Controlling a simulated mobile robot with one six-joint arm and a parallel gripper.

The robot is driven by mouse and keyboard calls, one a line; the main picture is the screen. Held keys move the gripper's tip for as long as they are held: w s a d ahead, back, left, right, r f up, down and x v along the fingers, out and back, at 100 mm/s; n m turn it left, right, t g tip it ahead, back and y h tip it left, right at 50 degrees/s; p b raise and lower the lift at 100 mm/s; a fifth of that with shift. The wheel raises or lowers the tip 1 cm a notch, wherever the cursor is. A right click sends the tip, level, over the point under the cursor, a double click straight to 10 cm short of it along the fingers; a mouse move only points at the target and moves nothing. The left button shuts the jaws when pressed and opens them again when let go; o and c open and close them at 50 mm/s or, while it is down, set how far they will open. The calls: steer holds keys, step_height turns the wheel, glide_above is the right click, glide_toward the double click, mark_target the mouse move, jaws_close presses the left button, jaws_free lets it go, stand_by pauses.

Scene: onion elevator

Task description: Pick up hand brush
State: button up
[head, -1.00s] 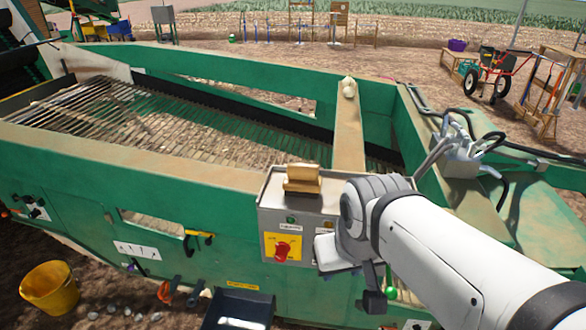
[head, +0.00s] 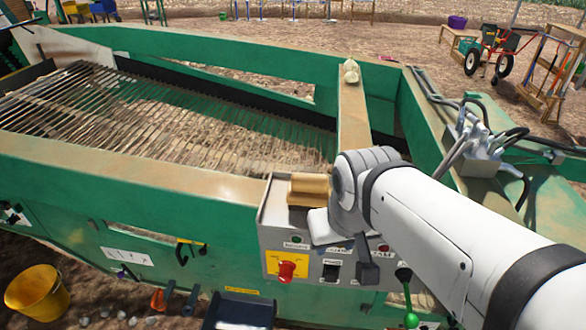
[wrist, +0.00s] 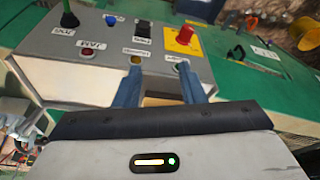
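A tan wooden block-like thing, which looks like the hand brush (head: 308,188), lies on top of the grey control box (head: 272,204). Its bristles cannot be made out, and my arm hides its right end. In the head view my wrist is just right of it, and my fingertips cannot be made out. In the wrist view my gripper (wrist: 160,72) has its two blue-grey fingers apart, in front of the box's button panel. A narrow tan strip shows between them near the gripper body; I cannot tell whether it is the brush.
The green machine with its rod conveyor (head: 150,125) fills the left and middle. An onion (head: 351,72) sits on the beam behind the box. The panel carries a red switch (head: 287,271) and a green-knobbed lever (head: 410,318). A yellow bucket (head: 38,294) stands lower left.

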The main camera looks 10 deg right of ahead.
mark_target(310, 175)
steer(key=shift+s, duration=0.15)
steer(key=shift+o, duration=0.7)
steer(key=shift+d, duration=0.1)
steer(key=o, duration=1.3)
steer(key=w+r+m+b, duration=0.1)
steer(key=w+b, duration=0.1)
steer(key=w, duration=0.4)
steer(key=w+r+m+g+b, duration=0.1)
steer(key=w+b, duration=0.1)
steer(key=w, duration=0.5)
steer(key=w+r+m+b, duration=0.1)
steer(key=w+r+b, duration=0.1)
steer(key=w, duration=0.5)
steer(key=shift+w+d+r+m+g+h+b, duration=0.1)
steer(key=shift+w+m+g+h+b, duration=0.1)
steer(key=shift+m+g+h+b, duration=0.1)
steer(key=shift+c, duration=0.2)
steer(key=shift+w+f, duration=0.2)
steer(key=shift+w+d+f+p, duration=0.1)
steer(key=shift+w+f+p, duration=0.1)
steer(key=shift+f, duration=0.95)
steer(key=shift+w+f+p, duration=0.1)
steer(key=shift+w+f, duration=0.1)
steer(key=shift+f, duration=1)
steer(key=shift+w+d+f+p, duration=0.1)
steer(key=shift+w+f+p, duration=0.1)
steer(key=shift+f, duration=0.95)
